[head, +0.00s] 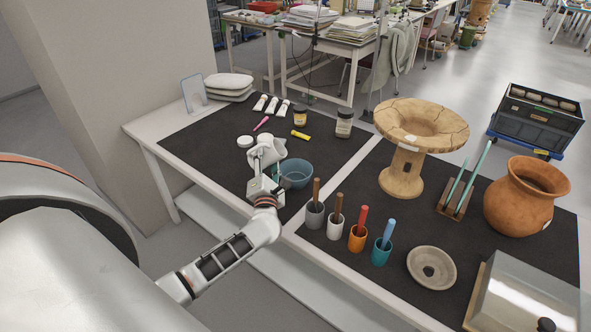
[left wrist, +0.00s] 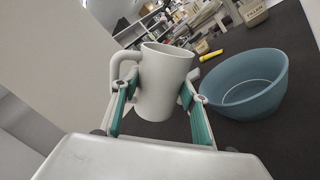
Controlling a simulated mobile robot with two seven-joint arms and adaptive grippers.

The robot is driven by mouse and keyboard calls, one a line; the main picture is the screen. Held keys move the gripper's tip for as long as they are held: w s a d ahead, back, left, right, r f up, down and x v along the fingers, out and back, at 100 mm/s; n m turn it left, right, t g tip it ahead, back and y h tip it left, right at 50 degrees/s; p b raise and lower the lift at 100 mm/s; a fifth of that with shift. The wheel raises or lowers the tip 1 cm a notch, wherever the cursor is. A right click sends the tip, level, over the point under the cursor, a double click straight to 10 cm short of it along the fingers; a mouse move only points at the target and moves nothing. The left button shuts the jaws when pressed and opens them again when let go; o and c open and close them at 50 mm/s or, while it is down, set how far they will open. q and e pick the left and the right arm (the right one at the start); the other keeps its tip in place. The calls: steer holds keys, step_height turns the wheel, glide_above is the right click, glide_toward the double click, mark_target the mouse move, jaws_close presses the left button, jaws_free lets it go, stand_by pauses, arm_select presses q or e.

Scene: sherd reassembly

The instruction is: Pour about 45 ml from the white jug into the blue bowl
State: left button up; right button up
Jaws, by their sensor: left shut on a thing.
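The white jug (head: 268,149) is held in my left gripper (head: 262,172), beside the blue bowl on the dark mat. In the left wrist view the jug (left wrist: 165,82) sits between the two green-padded fingers of my left gripper (left wrist: 156,108), its handle to the left and its rim up, slightly tilted in the picture. The blue bowl (head: 295,174) stands just right of the jug. It also shows in the left wrist view (left wrist: 243,88), right of the gripper and apart from the jug. The visible inside of the bowl looks empty. The jug's contents are hidden. My right gripper is not in view.
Cups with tools, including a grey cup (head: 315,214) and an orange cup (head: 357,238), stand right of the bowl. White tubes (head: 272,105), a yellow tube (head: 300,135), a pink tool (head: 261,124) and jars (head: 344,123) lie behind.

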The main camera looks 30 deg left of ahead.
arm_select(q)
steer(key=shift+r+m+p, duration=0.2)
steer(key=shift+m+p, duration=0.1)
steer(key=shift+m, duration=0.1)
steer(key=shift+r+m+p, duration=0.3)
steer(key=shift+m+p, duration=0.1)
steer(key=shift+m, duration=0.2)
steer(key=shift+f, duration=0.1)
stand_by(0.4)
steer(key=shift+f+m, duration=0.1)
steer(key=shift+m, duration=0.3)
stand_by(0.4)
steer(key=shift+d+f+m, duration=0.1)
steer(key=shift+m, duration=0.3)
stand_by(0.9)
